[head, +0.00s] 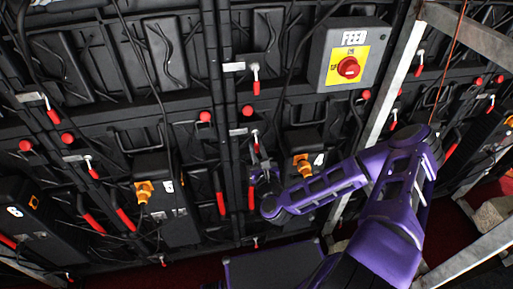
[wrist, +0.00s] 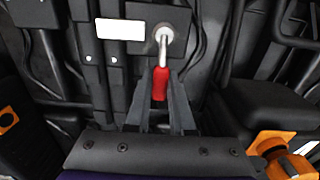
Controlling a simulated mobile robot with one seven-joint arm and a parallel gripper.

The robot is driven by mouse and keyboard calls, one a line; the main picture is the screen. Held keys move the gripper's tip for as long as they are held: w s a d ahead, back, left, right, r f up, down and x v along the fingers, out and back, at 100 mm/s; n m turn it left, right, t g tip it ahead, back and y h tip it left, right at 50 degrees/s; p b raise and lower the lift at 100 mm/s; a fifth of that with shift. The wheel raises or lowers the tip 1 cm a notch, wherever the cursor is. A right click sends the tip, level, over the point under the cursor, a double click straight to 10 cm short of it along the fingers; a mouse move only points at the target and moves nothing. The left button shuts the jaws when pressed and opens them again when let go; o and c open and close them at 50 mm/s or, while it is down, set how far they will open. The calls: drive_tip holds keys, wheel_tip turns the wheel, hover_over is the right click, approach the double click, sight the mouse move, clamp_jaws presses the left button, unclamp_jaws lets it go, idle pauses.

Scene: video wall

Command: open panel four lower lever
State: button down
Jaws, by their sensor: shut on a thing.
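The lever (wrist: 160,84) has a silver shaft and a red grip. In the wrist view it hangs down from a round pivot on a dark plate. My gripper (wrist: 161,95) is shut on the red grip, with one dark finger on each side of it. In the head view my gripper (head: 262,170) is at the middle of the wall, at the end of my purple arm. The lever's silver upper part (head: 255,137) shows just above it there. Its red grip is mostly hidden by the fingers in the head view.
A grey FEED box (head: 348,58) with a red knob is at upper right. Another red lever (head: 255,80) hangs above. Red handles (head: 221,203) hang below. An orange connector (wrist: 283,155) is close on the right in the wrist view. Cables (head: 160,85) run down the wall.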

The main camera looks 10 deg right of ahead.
drive_tip(key=d+n, duration=0.1)
drive_tip(key=n, duration=0.2)
drive_tip(key=d+r+n+b, duration=0.1)
drive_tip(key=n, duration=0.2)
drive_tip(key=d+n, duration=0.1)
drive_tip(key=n, duration=0.2)
drive_tip(key=shift+d+r, duration=0.2)
drive_tip(key=shift+d, duration=0.05)
drive_tip(key=n, duration=0.1)
drive_tip(key=r+n, duration=0.1)
drive_tip(key=n, duration=0.1)
drive_tip(key=d+n, duration=0.1)
drive_tip(key=shift+r+b, duration=0.3)
drive_tip(key=shift+d+r+n, duration=0.1)
drive_tip(key=shift+r+n, duration=0.35)
drive_tip(key=shift+n, duration=0.75)
drive_tip(key=shift+d+r+n, duration=0.1)
drive_tip(key=shift+r+n, duration=0.35)
drive_tip(key=shift+n, duration=0.75)
drive_tip(key=shift+r, duration=0.1)
drive_tip(key=c, duration=0.8)
unclamp_jaws()
